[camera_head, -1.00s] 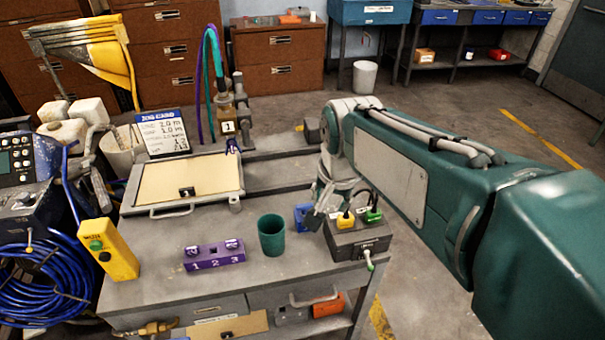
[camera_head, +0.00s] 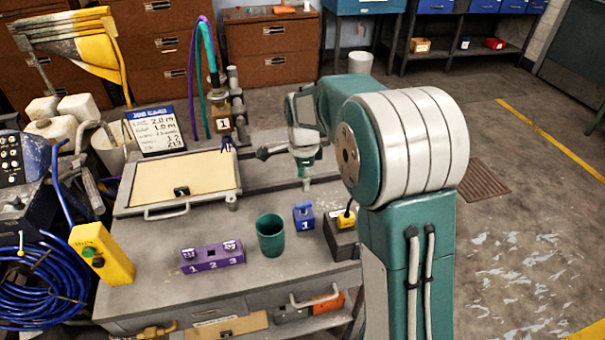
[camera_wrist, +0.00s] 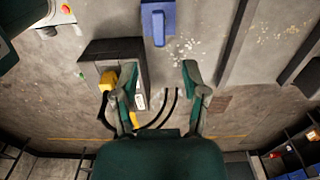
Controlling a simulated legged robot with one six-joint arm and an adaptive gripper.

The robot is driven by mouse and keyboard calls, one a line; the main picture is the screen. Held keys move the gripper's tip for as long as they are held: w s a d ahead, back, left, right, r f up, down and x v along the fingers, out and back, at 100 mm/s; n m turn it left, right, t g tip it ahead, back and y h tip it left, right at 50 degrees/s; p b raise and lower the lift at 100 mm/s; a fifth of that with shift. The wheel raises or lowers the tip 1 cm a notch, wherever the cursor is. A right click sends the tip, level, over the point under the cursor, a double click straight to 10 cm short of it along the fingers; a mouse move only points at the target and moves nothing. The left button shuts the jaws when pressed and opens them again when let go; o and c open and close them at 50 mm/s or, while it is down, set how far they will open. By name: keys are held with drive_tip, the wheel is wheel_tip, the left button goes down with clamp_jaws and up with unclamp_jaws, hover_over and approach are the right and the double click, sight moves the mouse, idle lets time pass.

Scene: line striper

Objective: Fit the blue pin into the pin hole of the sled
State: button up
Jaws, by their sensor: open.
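A blue block marked 1 (camera_head: 304,222) stands on the bench, right of the green cup, with a small blue upright piece (camera_head: 303,207) on top that looks like the blue pin. In the wrist view the blue piece (camera_wrist: 157,22) lies at the top edge, beyond my fingertips. My gripper (camera_head: 284,170) is over the bench behind the blue block, apart from it. Its fingers (camera_wrist: 157,82) are spread and empty in the wrist view. The sled (camera_head: 223,123) seems to be the tagged assembly on the rear rails; its pin hole cannot be made out.
A green cup (camera_head: 270,237) and a purple block marked 1 2 3 (camera_head: 211,258) stand left of the blue block. A dark box with a yellow plug (camera_head: 345,220) is close on its right. A framed tan panel (camera_head: 183,178) lies behind the cup.

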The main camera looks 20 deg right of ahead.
sight(303, 203)
drive_tip(key=shift+f, duration=4.55)
drive_tip(key=shift+r, duration=0.1)
clamp_jaws()
